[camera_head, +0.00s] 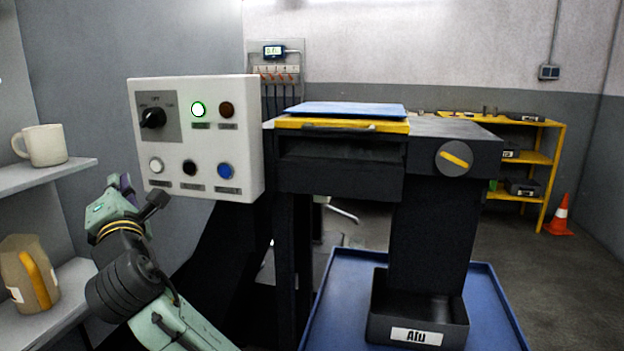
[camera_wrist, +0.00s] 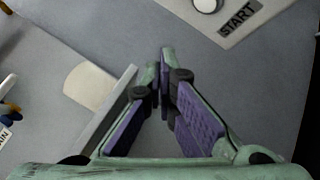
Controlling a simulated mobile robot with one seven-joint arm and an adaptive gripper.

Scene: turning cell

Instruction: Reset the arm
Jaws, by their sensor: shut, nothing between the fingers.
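My gripper (camera_head: 121,182) is raised at the left in the head view, just left of and below the white control panel (camera_head: 246,140). My green and grey arm reaches up to it from the bottom. In the wrist view the two purple-padded fingers of my gripper (camera_wrist: 159,72) come together at their tips, with nothing between them. The panel's corner with a white button and a START label (camera_wrist: 239,17) shows at the top right of the wrist view, apart from the fingers.
A cream mug (camera_head: 44,146) stands on the upper shelf (camera_head: 60,172) at the left. A tan jug with a yellow handle (camera_head: 28,272) stands below. The dark machine (camera_head: 340,168) fills the middle, with an "Alu" bin (camera_head: 380,322) on a blue tray (camera_head: 345,275).

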